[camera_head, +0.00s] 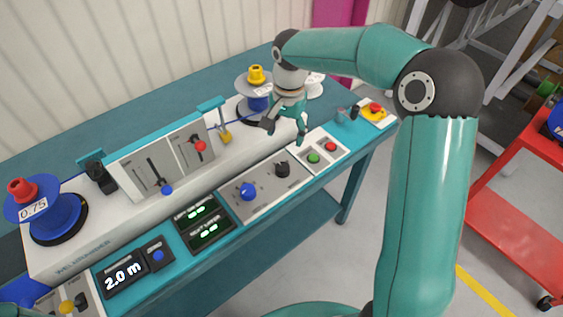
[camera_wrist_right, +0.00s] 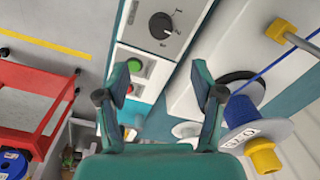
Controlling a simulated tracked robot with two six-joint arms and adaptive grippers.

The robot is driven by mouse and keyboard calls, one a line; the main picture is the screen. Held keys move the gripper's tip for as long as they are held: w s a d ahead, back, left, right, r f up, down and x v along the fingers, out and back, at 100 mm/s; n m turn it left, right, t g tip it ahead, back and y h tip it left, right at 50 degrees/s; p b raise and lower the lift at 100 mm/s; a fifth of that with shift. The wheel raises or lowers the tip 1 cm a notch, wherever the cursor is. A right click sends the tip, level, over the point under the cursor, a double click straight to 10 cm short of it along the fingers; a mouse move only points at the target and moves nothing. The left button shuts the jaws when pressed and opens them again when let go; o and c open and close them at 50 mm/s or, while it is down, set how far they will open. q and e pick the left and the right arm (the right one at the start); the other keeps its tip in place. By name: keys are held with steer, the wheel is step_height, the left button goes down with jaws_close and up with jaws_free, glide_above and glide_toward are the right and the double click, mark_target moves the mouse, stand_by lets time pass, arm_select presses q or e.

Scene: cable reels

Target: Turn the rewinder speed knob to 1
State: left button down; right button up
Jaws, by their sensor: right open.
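A black rotary knob (camera_head: 283,169) sits on the grey front panel (camera_head: 262,201) of the rewinder, right of a blue knob (camera_head: 247,190). In the right wrist view the black knob (camera_wrist_right: 161,26) shows at the top, with small numerals around its right side. Its exact setting is too small to read surely. My right gripper (camera_head: 284,134) is open and empty, above the bench behind the button panel and apart from the knob. In the right wrist view its two fingers (camera_wrist_right: 160,85) are spread, with the knob beyond their tips. My left gripper is not in view.
Beside the knob are a green button (camera_head: 314,158) and a red button (camera_head: 331,146). A yellow emergency stop box (camera_head: 374,113) stands at the bench's right end. A blue reel (camera_head: 45,212) is at the left, another reel (camera_head: 257,103) behind my gripper. A red cart (camera_head: 515,240) stands right.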

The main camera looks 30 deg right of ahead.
mark_target(283, 166)
steer(key=f, duration=0.4)
steer(key=f+p, duration=0.1)
steer(key=f, duration=0.8)
steer(key=shift+w+a+f+p, duration=0.2)
steer(key=shift+w+f+p, duration=0.05)
steer(key=shift+f+p, duration=0.05)
steer(key=c, duration=1.1)
steer(key=shift+c, duration=0.2)
